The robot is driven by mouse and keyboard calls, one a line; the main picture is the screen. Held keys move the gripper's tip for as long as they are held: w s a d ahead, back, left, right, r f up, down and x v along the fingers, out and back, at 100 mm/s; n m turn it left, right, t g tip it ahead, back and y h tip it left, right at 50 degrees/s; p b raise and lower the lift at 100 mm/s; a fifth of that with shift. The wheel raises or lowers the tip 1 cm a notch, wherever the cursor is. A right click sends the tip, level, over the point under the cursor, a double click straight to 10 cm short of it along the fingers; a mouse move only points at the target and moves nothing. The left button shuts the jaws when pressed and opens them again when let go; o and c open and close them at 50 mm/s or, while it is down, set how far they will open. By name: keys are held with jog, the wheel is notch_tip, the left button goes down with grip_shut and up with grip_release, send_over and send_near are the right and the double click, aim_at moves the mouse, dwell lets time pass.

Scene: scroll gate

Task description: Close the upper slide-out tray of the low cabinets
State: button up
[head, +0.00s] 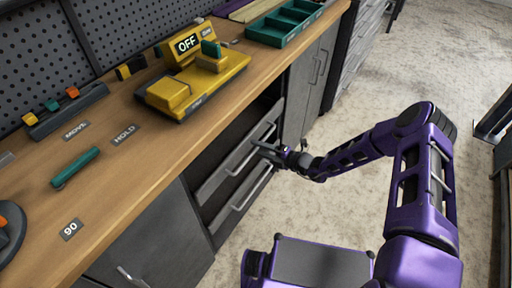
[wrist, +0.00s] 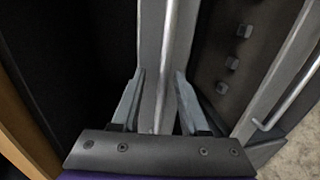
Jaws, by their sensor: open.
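The upper slide-out tray (head: 224,173) has a grey front with a bar handle and stands out from the dark opening of the low cabinets (head: 162,248). My gripper (head: 268,150) is at the far end of this front, near its handle. In the wrist view, my gripper (wrist: 158,88) is open, with one finger on each side of the upper tray's front (wrist: 150,45) and its handle (wrist: 169,60). I cannot tell whether the fingers touch them. The tray's inside is dark.
The lower tray (head: 240,197), with its own handle, is just below; it also shows in the wrist view (wrist: 272,75). The wooden worktop (head: 140,195) overhangs the cabinets and carries a yellow device (head: 195,85) and a green bin (head: 285,22). The carpet (head: 400,60) beyond my arm is clear.

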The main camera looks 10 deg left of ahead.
jog(key=p+v, duration=0.1)
jog(key=v, duration=1.5)
jog(key=shift+f, duration=0.15)
jog(key=shift+d, duration=0.1)
